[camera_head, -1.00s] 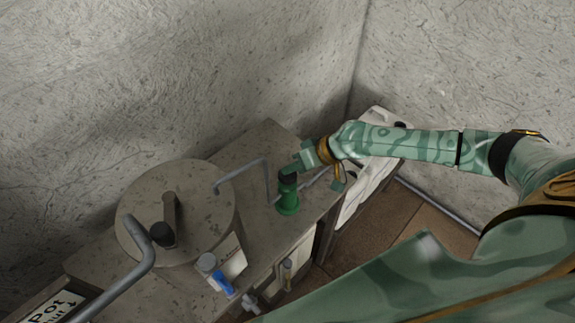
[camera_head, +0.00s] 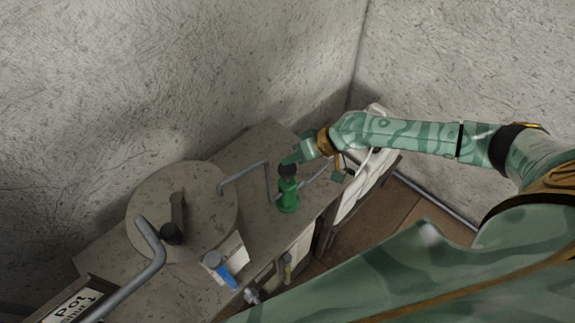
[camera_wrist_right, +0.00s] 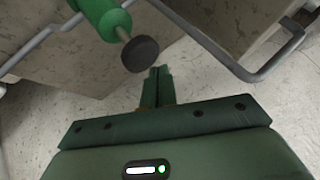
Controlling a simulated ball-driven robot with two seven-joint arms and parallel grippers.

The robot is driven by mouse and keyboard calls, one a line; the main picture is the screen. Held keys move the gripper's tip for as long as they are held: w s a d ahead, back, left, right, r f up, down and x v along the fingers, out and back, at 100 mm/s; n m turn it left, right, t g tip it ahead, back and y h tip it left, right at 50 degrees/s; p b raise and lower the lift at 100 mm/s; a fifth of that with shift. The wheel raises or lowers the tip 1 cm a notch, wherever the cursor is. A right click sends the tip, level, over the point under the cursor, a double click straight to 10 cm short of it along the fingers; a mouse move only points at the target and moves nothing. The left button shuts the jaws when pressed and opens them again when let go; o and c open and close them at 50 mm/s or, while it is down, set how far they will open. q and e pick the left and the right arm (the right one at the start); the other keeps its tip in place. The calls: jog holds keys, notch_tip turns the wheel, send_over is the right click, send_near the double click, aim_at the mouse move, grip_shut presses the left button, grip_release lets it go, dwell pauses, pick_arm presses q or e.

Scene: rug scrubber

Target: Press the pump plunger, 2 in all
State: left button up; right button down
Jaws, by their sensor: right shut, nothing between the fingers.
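The green pump (camera_head: 288,197) stands upright on the bench, with a black plunger knob (camera_head: 287,169) on top. In the right wrist view, the knob (camera_wrist_right: 140,55) sits out from the green body (camera_wrist_right: 103,17) on a short bare rod, so the plunger is raised. My right gripper (camera_head: 288,160) is shut and empty, at the knob's upper side in the head view. In the wrist view its fingertips (camera_wrist_right: 159,72) are close beside the knob, with a small gap showing. My left gripper is not in view.
A grey bent pipe (camera_head: 245,178) runs left of the pump. A round lidded pot (camera_head: 205,205) with a handle is further left. A blue-handled valve (camera_head: 225,275) is at the bench's front. A white panel (camera_head: 360,190) stands right.

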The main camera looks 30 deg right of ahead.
aim_at(292, 169)
notch_tip(292, 169, up, 5)
jog(key=p, duration=0.5)
jog(key=shift+r, duration=0.1)
dwell(1.3)
dwell(1.0)
jog(key=shift+r, duration=0.1)
notch_tip(292, 169, up, 3)
jog(key=m+p, duration=0.2)
jog(key=m, duration=0.6)
jog(key=m+p, duration=0.2)
jog(key=m, duration=0.6)
jog(key=shift+w+r+m+g+p, duration=0.15)
jog(key=shift+r+m+g+p, duration=0.05)
jog(key=shift+m+g+p, duration=0.2)
